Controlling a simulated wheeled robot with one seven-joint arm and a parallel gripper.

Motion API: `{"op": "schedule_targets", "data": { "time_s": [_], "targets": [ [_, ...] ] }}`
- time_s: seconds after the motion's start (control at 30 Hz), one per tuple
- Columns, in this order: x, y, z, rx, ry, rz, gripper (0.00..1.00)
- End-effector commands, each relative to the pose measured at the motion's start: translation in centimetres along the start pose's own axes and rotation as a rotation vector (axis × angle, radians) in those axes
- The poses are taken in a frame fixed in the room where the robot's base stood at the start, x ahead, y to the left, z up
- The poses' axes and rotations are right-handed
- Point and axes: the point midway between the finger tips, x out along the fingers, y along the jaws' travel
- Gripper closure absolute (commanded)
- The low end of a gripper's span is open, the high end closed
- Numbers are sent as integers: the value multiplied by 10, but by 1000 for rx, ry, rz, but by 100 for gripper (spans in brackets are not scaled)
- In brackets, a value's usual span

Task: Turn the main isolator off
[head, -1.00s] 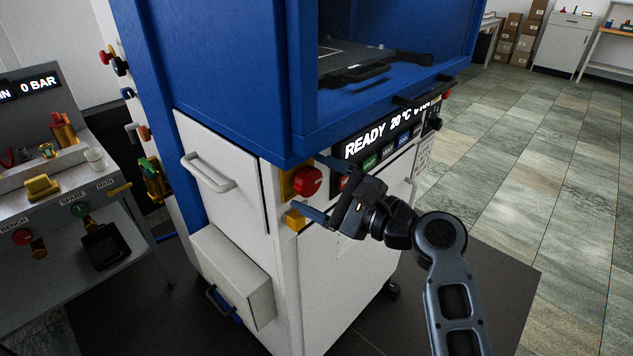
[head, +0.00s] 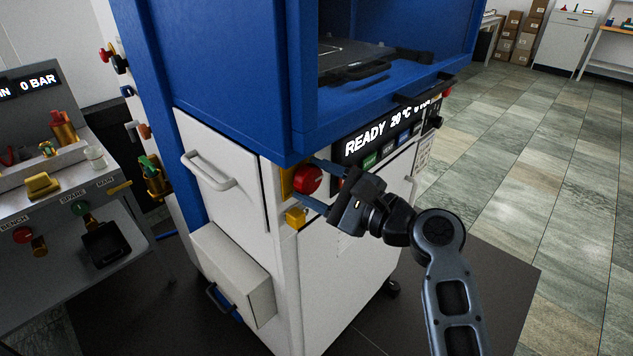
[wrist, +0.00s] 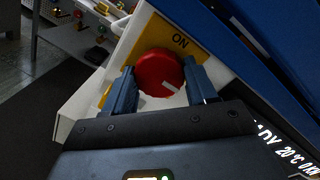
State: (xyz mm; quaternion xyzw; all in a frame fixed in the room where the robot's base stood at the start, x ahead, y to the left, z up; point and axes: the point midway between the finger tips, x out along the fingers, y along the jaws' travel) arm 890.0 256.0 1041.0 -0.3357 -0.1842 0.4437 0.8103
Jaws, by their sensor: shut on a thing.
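The main isolator is a red round knob (head: 307,179) on a yellow plate (head: 286,183) at the corner of the blue and white press. In the wrist view the red knob (wrist: 158,72) sits between my two fingers, and its pale pointer mark slants to the lower right. The word ON stands on the yellow plate (wrist: 190,44) above it. My gripper (head: 311,182) is shut on the knob, one finger on each side. The fingers hide part of the knob's edges and the lower plate.
A lit READY display (head: 385,137) with buttons is just right of the knob. A yellow block (head: 295,216) sits just below it. A side bench with valves (head: 60,200) stands at far left; open floor lies right.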

Motion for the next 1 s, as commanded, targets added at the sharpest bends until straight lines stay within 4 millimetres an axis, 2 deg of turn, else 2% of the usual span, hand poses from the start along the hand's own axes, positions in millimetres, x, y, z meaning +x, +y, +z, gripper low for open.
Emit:
{"op": "schedule_targets", "data": {
  "time_s": [0.37,1.0],
  "targets": [
    [0,3,-2,-136,10,12,74],
    [0,4,-2,-722,48,53,74]
  ]
}}
